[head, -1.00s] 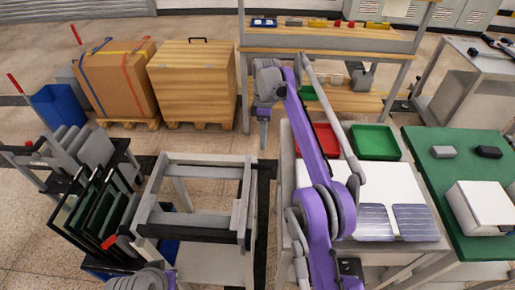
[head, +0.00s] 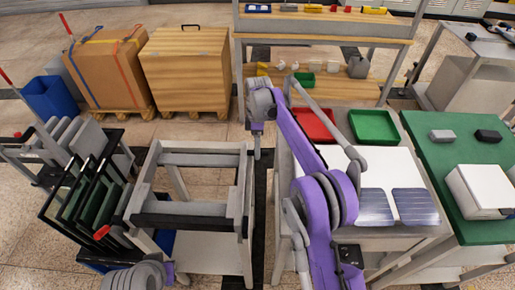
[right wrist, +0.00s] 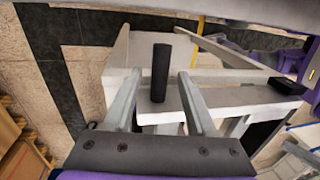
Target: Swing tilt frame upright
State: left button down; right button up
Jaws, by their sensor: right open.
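The tilt frame (head: 195,160) is a grey rectangular frame with a black front bar. It lies flat on its pale stand, left of centre in the head view. My right gripper (head: 257,145) points down beside the frame's far right corner. In the right wrist view, my right gripper (right wrist: 160,85) is open. A black cylindrical handle (right wrist: 160,72) stands up between its two fingers in the picture, with gaps on both sides. Whether the handle lies fully within the jaws I cannot tell. Part of my left arm shows at the bottom left of the head view; its gripper is out of sight.
A rack with dark framed panels (head: 82,195) stands close left of the frame. A white-topped table (head: 385,170) with red and green trays stands right. A green-topped table (head: 460,165) is farther right. Two boxes on pallets stand behind.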

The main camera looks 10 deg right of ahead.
grip_shut()
dwell(0.3)
dwell(1.2)
